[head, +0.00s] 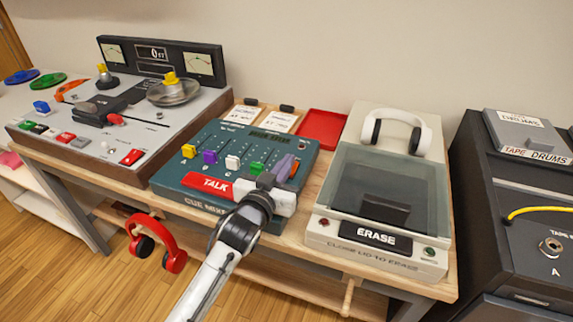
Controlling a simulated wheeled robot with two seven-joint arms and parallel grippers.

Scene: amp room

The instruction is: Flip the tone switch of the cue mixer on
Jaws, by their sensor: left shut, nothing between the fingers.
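The teal cue mixer (206,146) stands on the wooden bench in the middle of the head view. It has a red TALK bar (214,186) along its front, with yellow (188,151), purple (210,157) and white (232,162) knobs behind it. My left gripper (267,180) is shut and empty at the mixer's front right, close to a purple-grey piece (283,167) and an orange piece (294,169). The gripper and wrist hide part of that corner. I cannot make out a tone label, the switch's position, or whether the fingers touch anything. My right gripper is not in view.
A tape machine (100,150) stands left of the mixer. A cream ERASE box (436,258) with a dark clear lid and white headphones (421,138) stands close on the right. A red tray (321,128) lies behind. Red headphones (175,260) hang below the bench edge.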

